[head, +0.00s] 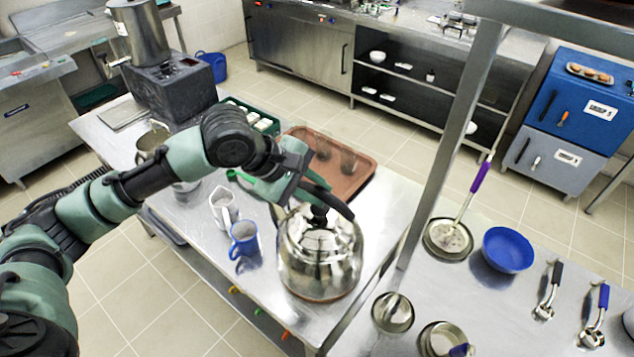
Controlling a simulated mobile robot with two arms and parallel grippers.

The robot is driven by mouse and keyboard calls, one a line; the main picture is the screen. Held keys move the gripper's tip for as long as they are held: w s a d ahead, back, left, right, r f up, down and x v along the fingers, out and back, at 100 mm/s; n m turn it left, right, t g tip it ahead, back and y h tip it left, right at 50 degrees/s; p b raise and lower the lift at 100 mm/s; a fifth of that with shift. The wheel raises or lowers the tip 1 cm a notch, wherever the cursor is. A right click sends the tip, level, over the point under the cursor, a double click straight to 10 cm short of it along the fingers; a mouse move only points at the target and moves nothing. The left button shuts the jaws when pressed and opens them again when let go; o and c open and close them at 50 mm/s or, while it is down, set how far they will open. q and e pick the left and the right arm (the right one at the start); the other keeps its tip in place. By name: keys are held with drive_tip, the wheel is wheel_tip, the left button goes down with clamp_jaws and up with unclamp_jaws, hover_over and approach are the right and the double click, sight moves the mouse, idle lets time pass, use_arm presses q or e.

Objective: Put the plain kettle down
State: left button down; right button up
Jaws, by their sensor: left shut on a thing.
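The plain kettle (320,262) is a shiny steel kettle with a black handle, at the front right part of the steel table (190,215). It looks upright. My left gripper (318,200) comes in from the left above the kettle and is shut on its handle. The gripper hides part of the handle and the kettle's top. I cannot tell whether the kettle's base touches the tabletop or hangs just above it. My right gripper is not in view.
A blue mug (243,240) and a white jug (222,206) stand left of the kettle.

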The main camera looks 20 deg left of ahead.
use_arm(q)
drive_tip(key=shift+w+r, duration=0.1)
drive_tip(key=shift+r, duration=0.15)
drive_tip(key=c, duration=1.5)
unclamp_jaws()
drive_tip(key=shift+f, duration=0.3)
drive_tip(key=shift+c, duration=0.2)
drive_tip(key=shift+o, duration=1.4)
drive_tip(key=shift+s, duration=0.25)
drive_tip(key=shift+r, duration=0.15)
drive_tip(key=shift+a+r, duration=0.2)
drive_tip(key=shift+r, duration=0.05)
drive_tip(key=b+v, duration=0.2)
drive_tip(key=v, duration=0.9)
drive_tip(key=shift+s, duration=0.2)
drive_tip(key=shift+a, duration=0.1)
